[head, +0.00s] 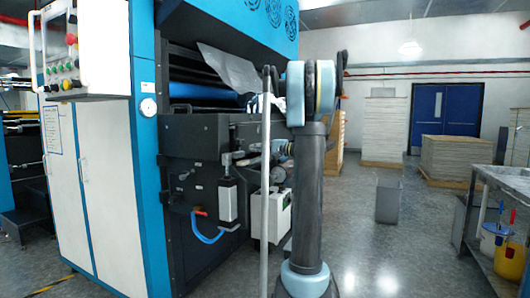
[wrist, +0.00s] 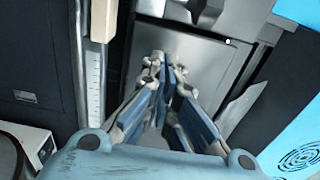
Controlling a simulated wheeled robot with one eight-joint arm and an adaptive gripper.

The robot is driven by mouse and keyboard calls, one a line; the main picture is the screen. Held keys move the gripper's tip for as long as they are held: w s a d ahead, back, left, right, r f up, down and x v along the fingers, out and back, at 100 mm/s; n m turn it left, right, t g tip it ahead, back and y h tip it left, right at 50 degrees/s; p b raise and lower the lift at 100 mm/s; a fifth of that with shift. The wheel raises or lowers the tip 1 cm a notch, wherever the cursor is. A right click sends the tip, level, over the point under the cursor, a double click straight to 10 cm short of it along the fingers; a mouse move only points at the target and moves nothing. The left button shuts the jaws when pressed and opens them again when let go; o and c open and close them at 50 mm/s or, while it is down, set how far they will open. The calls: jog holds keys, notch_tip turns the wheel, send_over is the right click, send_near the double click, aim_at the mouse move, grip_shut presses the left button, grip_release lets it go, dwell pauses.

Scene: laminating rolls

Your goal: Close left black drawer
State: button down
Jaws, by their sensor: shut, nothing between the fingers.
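No part of either view is clearly the left black drawer. In the head view a black boxy unit (head: 195,140) projects from the machine front, and I cannot tell whether it is a drawer. In the wrist view my gripper (wrist: 166,66) is shut and empty, its fingertips close together in front of a grey metal panel (wrist: 190,55). I cannot tell whether they touch it. A dark panel (wrist: 45,60) with a small label lies to the left of the fingers. In the head view my arm stands in front of the machine's right side and hides much of the gripper.
A grey bin (head: 389,200) stands on the floor at right, and a metal table (head: 508,182) is at the far right.

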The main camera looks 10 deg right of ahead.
aim_at(243, 146)
jog(key=shift+x, duration=2.15)
jog(key=shift+a, duration=0.1)
jog(key=shift+x, duration=2.55)
jog(key=shift+w, duration=0.1)
